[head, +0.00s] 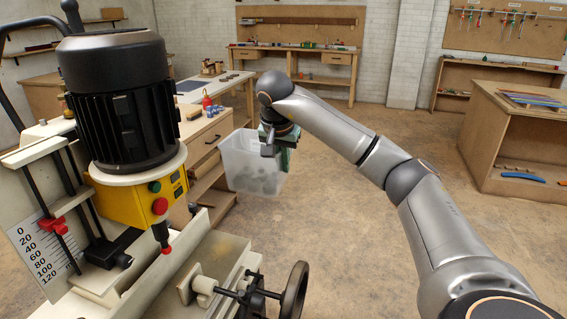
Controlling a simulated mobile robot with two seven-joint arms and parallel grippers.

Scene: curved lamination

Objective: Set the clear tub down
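The clear tub (240,165) hangs in the air near the middle of the view, roughly upright, in front of the wooden drawer unit. Greyish contents show faintly through its lower part. My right gripper (270,149) is at the tub's upper right edge and appears shut on it; the fingertips are small and partly hidden. No surface shows directly touching the tub's underside. My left gripper is out of view.
A milling machine with a yellow control box (140,197) and handwheel (293,290) fills the left foreground. The drawer unit (207,140) stands behind the tub. A workbench (335,60) is at the back, another (510,140) at right. Open floor (350,240) lies between.

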